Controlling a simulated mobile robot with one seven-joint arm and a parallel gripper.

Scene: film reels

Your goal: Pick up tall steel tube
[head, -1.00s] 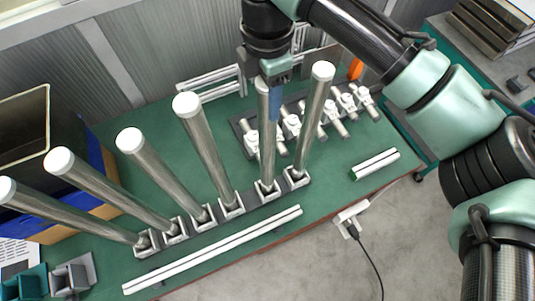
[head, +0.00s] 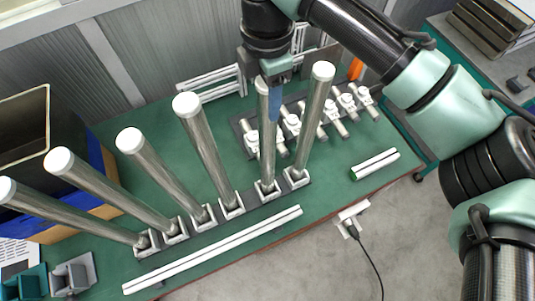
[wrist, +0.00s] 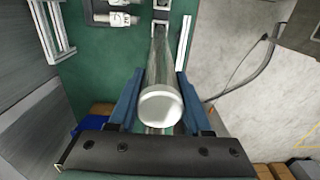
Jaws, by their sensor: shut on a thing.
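Several tall steel tubes with white end caps stand in a row of grey square holders (head: 232,205) on the green table. My gripper (head: 271,100) is at the upper part of the second tube from the right (head: 267,155). In the wrist view, my gripper's blue fingers (wrist: 161,82) are on both sides of this tube (wrist: 160,106), shut on it near its capped end. The tube's foot is still in its holder in the head view. The gripper partly hides its top. The rightmost tube (head: 315,120) stands close beside it.
Several valve-like fittings (head: 292,124) lie on a dark rack behind the tubes. White rails (head: 215,250) lie in front of the row. A dark bin (head: 25,130) and blue box stand at left. Short white bars (head: 376,164) lie at the right.

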